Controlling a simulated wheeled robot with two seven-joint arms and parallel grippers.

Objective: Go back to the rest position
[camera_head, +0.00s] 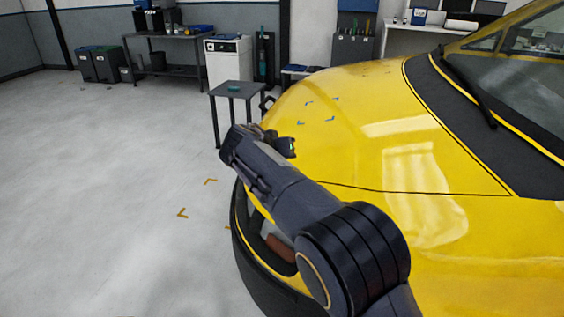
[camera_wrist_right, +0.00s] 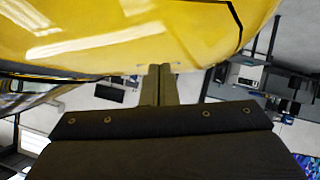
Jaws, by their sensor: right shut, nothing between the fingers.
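My right arm reaches in from the lower right in the head view, over the front of the yellow car (camera_head: 340,150). Its wrist end is beside the hood's front edge. My right gripper (camera_wrist_right: 159,68) shows in the right wrist view with its two fingers together and nothing between them. The yellow bodywork (camera_wrist_right: 110,35) fills the top of that view, beyond the fingertips; I cannot tell the exact gap. My left arm and gripper are not in view.
A small dark table (camera_head: 238,91) with a teal item (camera_head: 234,88) stands just past the wrist. Blue corner marks (camera_head: 331,119) lie on the hood. Grey floor (camera_head: 110,190) is open at left, with yellow marks. A workbench (camera_head: 180,37) and white cabinet (camera_head: 228,62) stand behind.

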